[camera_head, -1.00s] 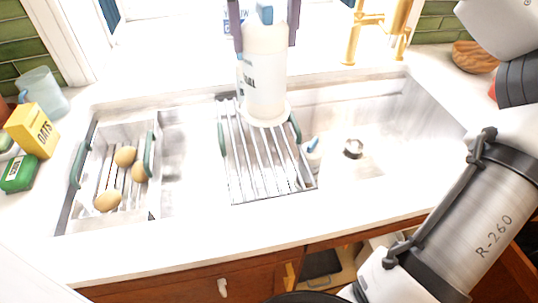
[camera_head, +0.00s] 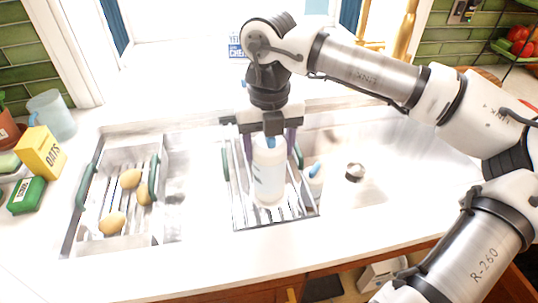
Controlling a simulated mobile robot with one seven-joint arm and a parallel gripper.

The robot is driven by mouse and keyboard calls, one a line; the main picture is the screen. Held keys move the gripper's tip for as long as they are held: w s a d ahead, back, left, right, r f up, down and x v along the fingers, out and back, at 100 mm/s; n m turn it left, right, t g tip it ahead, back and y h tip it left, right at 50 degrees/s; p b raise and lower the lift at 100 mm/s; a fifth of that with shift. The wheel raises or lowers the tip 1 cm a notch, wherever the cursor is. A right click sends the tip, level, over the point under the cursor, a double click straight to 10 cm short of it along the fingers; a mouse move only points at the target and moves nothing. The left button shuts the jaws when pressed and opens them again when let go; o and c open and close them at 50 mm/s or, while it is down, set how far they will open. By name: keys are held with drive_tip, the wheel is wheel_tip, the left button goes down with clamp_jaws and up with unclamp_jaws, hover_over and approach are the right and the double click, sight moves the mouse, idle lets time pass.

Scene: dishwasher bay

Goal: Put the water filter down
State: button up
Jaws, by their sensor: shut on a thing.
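The water filter (camera_head: 268,178) is a white, upright cylinder with a blue top and dark lettering. My gripper (camera_head: 269,146) is shut on its upper part from above, with a purple finger on either side. The filter is over the middle of the metal rack (camera_head: 241,213) in the sink. I cannot tell whether its base touches the rack's bars. My gripper hides part of the filter's top and the back of the rack.
A white bottle with a blue cap (camera_head: 315,180) stands close to the right of the rack. A left basket (camera_head: 82,215) holds several potatoes. The right basin around the drain (camera_head: 355,171) is clear. An oats box (camera_head: 41,153) and a pitcher (camera_head: 52,115) stand at left.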

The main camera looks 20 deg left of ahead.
drive_tip(key=shift+f, duration=2)
drive_tip(key=o, duration=1.7)
drive_tip(key=shift+c, duration=0.2)
drive_tip(key=shift+r, duration=0.15)
wheel_tip(320, 180, up, 12)
drive_tip(key=shift+r+b, duration=0.1)
drive_tip(key=shift+b, duration=0.55)
drive_tip(key=shift+s, duration=0.1)
